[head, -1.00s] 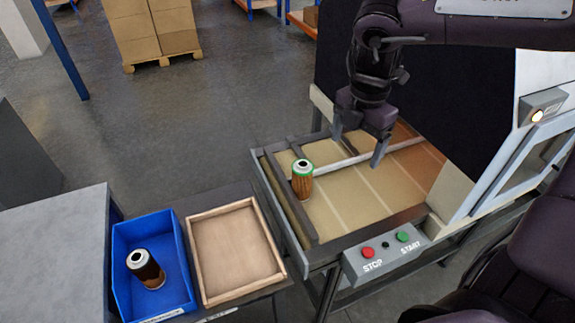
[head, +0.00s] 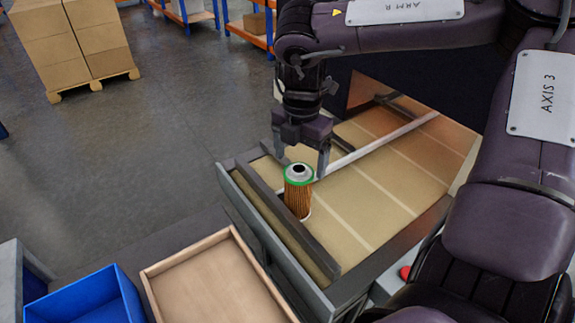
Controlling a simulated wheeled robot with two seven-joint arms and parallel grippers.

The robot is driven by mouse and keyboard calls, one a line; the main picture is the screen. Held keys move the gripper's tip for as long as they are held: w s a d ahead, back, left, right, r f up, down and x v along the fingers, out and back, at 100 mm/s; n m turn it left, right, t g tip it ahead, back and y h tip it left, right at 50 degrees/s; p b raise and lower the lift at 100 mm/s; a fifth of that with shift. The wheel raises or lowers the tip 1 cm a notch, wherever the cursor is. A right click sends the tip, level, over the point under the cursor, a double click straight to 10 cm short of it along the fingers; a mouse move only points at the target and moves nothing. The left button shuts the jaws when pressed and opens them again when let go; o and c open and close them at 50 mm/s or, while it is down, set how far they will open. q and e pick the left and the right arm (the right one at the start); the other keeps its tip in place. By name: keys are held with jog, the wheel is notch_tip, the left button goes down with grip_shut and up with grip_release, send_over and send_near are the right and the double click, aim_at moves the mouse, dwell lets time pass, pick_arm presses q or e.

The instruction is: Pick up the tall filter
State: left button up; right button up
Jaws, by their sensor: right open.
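The tall filter (head: 297,195) stands upright on the conveyor near its end rail. It has a green top ring, a dark central hole and a brown pleated body. My right gripper (head: 301,166) is open, pointing down just above and behind the filter's top. One finger shows to the left of the filter and one to the right. I cannot tell whether either finger touches it. My left gripper is not in view.
A dark end rail (head: 288,222) runs along the conveyor (head: 385,165) in front of the filter. A light guide bar (head: 375,143) crosses behind it. An empty wooden tray (head: 215,285) and a blue bin (head: 85,300) stand at the lower left. A red button (head: 405,272) is partly hidden by my arm.

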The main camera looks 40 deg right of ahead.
aim_at(302, 168)
jog(key=shift+s+f, duration=0.1)
jog(key=shift+f, duration=0.25)
jog(key=shift+s+f, duration=0.2)
jog(key=shift+f, duration=0.1)
jog(key=shift+s+a+f+p, duration=0.1)
jog(key=shift+f+p, duration=0.15)
jog(key=shift+f, duration=0.15)
jog(key=shift+s+a+f+p, duration=0.1)
jog(key=shift+f+p, duration=0.1)
jog(key=shift+f, duration=0.2)
jog(key=f, duration=0.2)
jog(key=f+p, duration=0.1)
jog(key=shift+w+a+f, duration=0.1)
jog(key=shift+a+f, duration=0.15)
jog(key=shift+f, duration=0.6)
jog(key=shift+c, duration=0.7)
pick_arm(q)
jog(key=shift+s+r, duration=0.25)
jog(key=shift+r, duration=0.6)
pick_arm(e)
jog(key=c, duration=1)
